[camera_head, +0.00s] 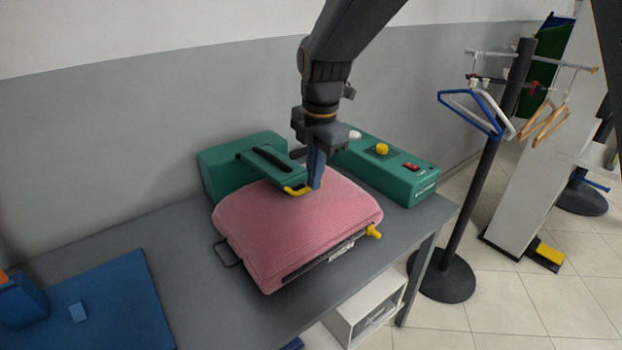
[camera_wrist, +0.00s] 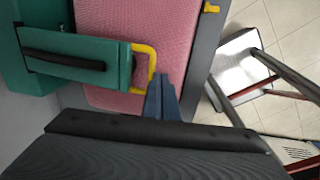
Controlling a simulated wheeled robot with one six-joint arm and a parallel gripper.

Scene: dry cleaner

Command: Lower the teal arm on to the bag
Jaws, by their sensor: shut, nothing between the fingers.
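The teal arm (camera_head: 272,162) reaches out from a teal housing at the back of the bench, with a dark grip on top and a yellow loop handle (camera_head: 298,190) at its front end. It lies low over the back of the pink bag (camera_head: 300,228); I cannot tell whether it touches. My gripper (camera_head: 316,182) points down, shut and empty, with its blue fingers beside the yellow handle, over the bag. In the wrist view the teal arm (camera_wrist: 75,55) and yellow handle (camera_wrist: 146,68) show left of the fingers (camera_wrist: 161,98). Whether fingers touch handle is unclear.
A teal control box (camera_head: 390,170) with a yellow knob and red switch stands behind the bag to the right. A blue mat (camera_head: 110,305) lies at the left of the grey bench (camera_head: 185,262). A black rack post (camera_head: 470,210) with hangers stands to the right.

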